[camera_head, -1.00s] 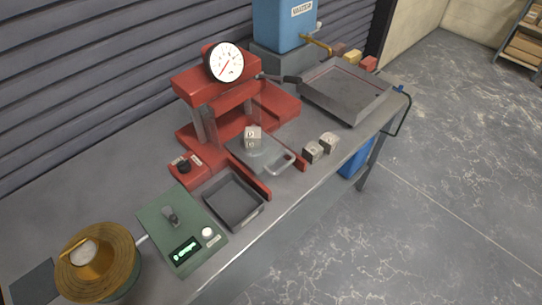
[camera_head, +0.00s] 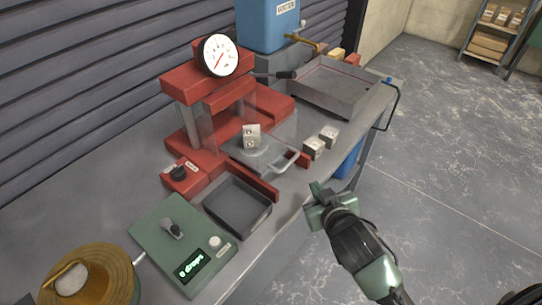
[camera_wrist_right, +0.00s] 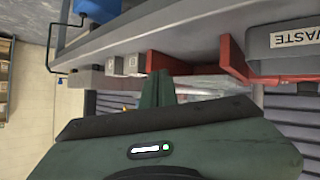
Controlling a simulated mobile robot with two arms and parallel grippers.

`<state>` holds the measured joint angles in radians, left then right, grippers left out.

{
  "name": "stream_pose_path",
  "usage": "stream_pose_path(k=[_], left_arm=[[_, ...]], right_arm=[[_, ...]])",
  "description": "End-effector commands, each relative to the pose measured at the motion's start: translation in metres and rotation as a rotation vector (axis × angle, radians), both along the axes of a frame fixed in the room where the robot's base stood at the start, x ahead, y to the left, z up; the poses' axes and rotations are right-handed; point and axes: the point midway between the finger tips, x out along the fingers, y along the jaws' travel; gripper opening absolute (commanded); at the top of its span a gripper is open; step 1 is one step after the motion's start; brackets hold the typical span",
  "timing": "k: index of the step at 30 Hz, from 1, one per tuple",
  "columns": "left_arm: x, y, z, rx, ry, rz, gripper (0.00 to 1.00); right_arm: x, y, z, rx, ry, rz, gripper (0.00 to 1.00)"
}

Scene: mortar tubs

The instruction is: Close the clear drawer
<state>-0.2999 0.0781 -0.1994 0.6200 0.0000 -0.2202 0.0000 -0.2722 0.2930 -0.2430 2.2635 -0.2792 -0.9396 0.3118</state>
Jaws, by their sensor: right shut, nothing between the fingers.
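The clear drawer (camera_head: 262,158) sticks out of the front of the red press (camera_head: 205,105) toward the bench edge, with its pale handle (camera_head: 287,163) outermost. A grey test cube (camera_head: 251,135) stands in or behind the drawer's see-through part; I cannot tell which. My right gripper (camera_head: 318,190) is shut and empty, just off the bench's front edge, apart from the handle. In the right wrist view its closed fingers (camera_wrist_right: 158,88) point toward the press, and the drawer shows only as a faint pale shape behind them. My left gripper is not in view.
Two grey cubes (camera_head: 320,141) stand on the bench right of the drawer. A dark waste tray (camera_head: 238,208) lies left of it, with a green drop-counter box (camera_head: 181,245) beyond. A large grey tray (camera_head: 342,88) is at the far right. The floor in front is clear.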

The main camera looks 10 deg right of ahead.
Motion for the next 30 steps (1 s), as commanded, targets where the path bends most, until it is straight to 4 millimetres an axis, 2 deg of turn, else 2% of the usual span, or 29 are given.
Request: stream_pose_path(k=[1,3,9,11,14,16,18,20,21,23,26,30], left_arm=[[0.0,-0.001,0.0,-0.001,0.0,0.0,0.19],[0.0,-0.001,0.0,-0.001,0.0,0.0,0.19],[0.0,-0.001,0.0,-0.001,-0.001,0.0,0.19],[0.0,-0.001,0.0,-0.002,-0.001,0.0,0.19],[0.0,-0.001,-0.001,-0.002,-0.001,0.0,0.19],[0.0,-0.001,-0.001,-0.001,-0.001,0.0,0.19],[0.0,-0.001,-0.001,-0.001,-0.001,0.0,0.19],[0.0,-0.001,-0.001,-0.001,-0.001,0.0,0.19],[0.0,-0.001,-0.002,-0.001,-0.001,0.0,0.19],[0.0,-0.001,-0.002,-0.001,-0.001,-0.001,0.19],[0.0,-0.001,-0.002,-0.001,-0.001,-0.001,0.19],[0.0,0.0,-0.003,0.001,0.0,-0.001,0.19]], right_arm=[[0.017,0.002,0.019,-0.01,-0.079,0.019,0.0],[0.036,0.008,0.045,-0.015,-0.19,0.051,0.0],[0.077,0.037,0.125,-0.034,-0.507,0.204,0.0],[0.084,0.05,0.151,-0.042,-0.605,0.275,0.0],[0.09,0.08,0.197,-0.072,-0.782,0.452,0.0],[0.086,0.108,0.226,-0.111,-0.897,0.636,0.0],[0.076,0.135,0.239,-0.165,-0.962,0.854,0.0],[0.066,0.15,0.238,-0.222,-0.968,1.046,0.0],[0.06,0.155,0.232,-0.268,-0.943,1.17,0.0],[0.053,0.155,0.216,-0.342,-0.863,1.347,0.0],[0.049,0.128,0.183,-0.473,-0.637,1.575,0.0],[0.051,0.059,0.149,-0.61,-0.256,1.711,0.0]])
